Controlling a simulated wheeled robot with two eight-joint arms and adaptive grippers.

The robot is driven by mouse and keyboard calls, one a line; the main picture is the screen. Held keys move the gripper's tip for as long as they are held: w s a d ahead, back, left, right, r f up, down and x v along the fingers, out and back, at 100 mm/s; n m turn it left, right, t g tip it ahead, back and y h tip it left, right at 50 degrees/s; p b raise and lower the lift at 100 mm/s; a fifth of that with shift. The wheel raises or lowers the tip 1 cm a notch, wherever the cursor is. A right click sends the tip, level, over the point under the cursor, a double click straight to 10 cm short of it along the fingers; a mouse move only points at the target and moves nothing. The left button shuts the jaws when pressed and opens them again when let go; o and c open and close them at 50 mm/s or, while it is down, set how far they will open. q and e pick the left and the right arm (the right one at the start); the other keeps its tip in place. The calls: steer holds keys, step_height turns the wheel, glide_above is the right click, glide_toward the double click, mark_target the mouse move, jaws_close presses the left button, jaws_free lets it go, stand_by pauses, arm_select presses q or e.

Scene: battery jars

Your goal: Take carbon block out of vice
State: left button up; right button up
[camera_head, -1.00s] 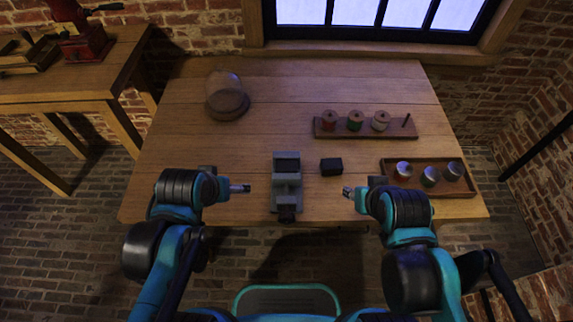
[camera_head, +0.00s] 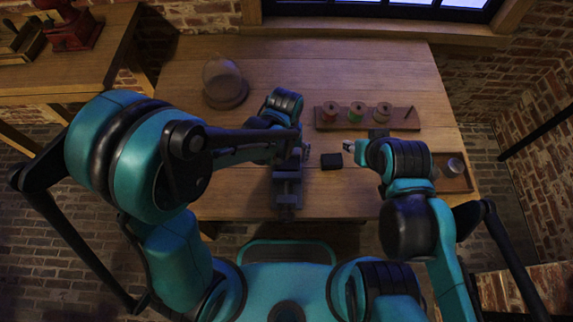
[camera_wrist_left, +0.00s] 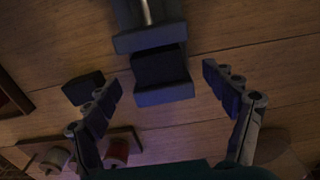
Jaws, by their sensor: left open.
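The grey vice (camera_head: 287,188) stands on the wooden table, partly hidden by my left arm in the head view. In the left wrist view the vice (camera_wrist_left: 150,40) holds a dark carbon block (camera_wrist_left: 158,66) between its two jaws. My left gripper (camera_wrist_left: 162,80) is open, its fingers spread to either side of the vice's near jaw and touching nothing. In the head view the left gripper (camera_head: 305,151) is over the back end of the vice. My right gripper (camera_head: 349,146) hangs right of the vice, empty; its finger gap is too small to judge.
A loose black block (camera_head: 331,161) lies on the table right of the vice. A spool rack (camera_head: 347,124) stands behind it. A jar tray (camera_head: 462,186) is at the right, partly hidden by my right arm. A glass dome (camera_head: 224,82) stands at the back left.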

mark_target(287, 163)
arm_select(q)
step_height(287, 163, down, 5)
steer(key=b, duration=0.2)
steer(key=shift+w+d+f+b, duration=0.1)
steer(key=shift+w+d+b, duration=0.05)
steer(key=shift+b, duration=0.2)
steer(key=c, duration=1.4)
